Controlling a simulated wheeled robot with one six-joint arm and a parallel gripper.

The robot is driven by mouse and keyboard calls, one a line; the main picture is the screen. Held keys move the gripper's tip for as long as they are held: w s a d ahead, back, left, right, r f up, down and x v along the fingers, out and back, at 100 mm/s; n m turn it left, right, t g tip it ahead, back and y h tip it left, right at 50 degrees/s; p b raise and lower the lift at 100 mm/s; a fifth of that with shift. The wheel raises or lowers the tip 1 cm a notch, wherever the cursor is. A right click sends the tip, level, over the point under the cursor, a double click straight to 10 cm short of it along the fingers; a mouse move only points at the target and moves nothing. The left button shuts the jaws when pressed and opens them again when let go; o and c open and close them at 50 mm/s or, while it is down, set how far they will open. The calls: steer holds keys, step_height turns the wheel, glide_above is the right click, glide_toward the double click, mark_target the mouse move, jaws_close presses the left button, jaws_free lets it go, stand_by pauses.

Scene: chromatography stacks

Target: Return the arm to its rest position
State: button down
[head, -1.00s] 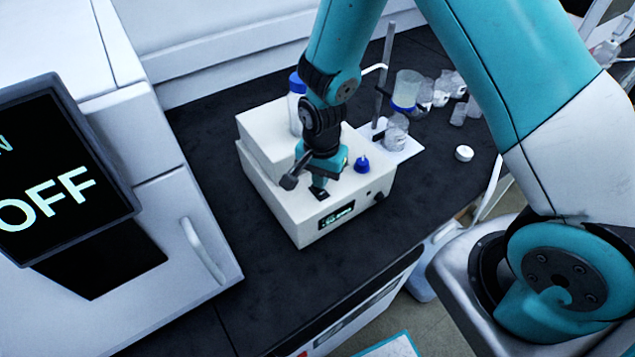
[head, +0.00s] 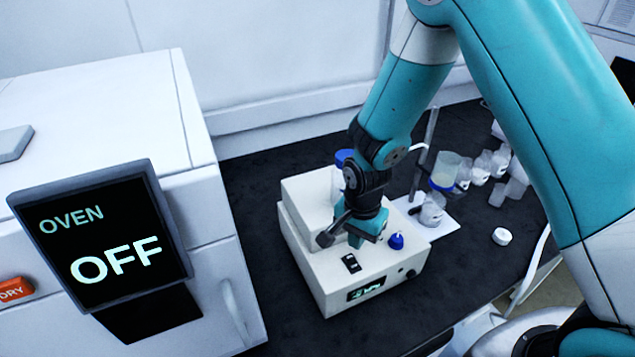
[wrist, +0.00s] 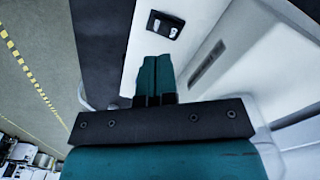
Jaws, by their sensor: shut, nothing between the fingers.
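My gripper (head: 357,236) is over the white benchtop instrument (head: 338,292) in the head view, and nothing is held in it. In the wrist view my gripper (wrist: 156,62) shows its two teal fingers together, pointing toward the instrument's pale top (wrist: 205,20). The black rocker switch (head: 351,263) lies on the instrument's top just in front of my gripper; it also shows in the wrist view (wrist: 165,25). My arm reaches in from the upper right. Whether the fingertips touch the instrument cannot be told.
A blue knob (head: 396,241) and a blue-capped bottle (head: 338,182) are close to my gripper. A stand with a beaker (head: 445,171) and several small vessels are to the right. The oven with its OFF display (head: 115,262) stands left. The black bench (head: 262,175) is bare between.

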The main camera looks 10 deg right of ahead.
steer(key=s+a+r+n+y+b, duration=0.15)
steer(key=s+r+n, duration=0.25)
steer(key=r, duration=0.4)
steer(key=s+a+r+n+y+b, duration=0.1)
steer(key=s+a+r+n, duration=0.25)
steer(key=r, duration=0.45)
steer(key=s+r+n+y+b, duration=0.1)
steer(key=s+r+n, duration=0.5)
steer(key=s+n, duration=0.3)
steer(key=s, duration=0.2)
steer(key=shift+s+d+r+y, duration=0.2)
steer(key=shift+s+r+y, duration=0.1)
steer(key=shift+r+y, duration=0.05)
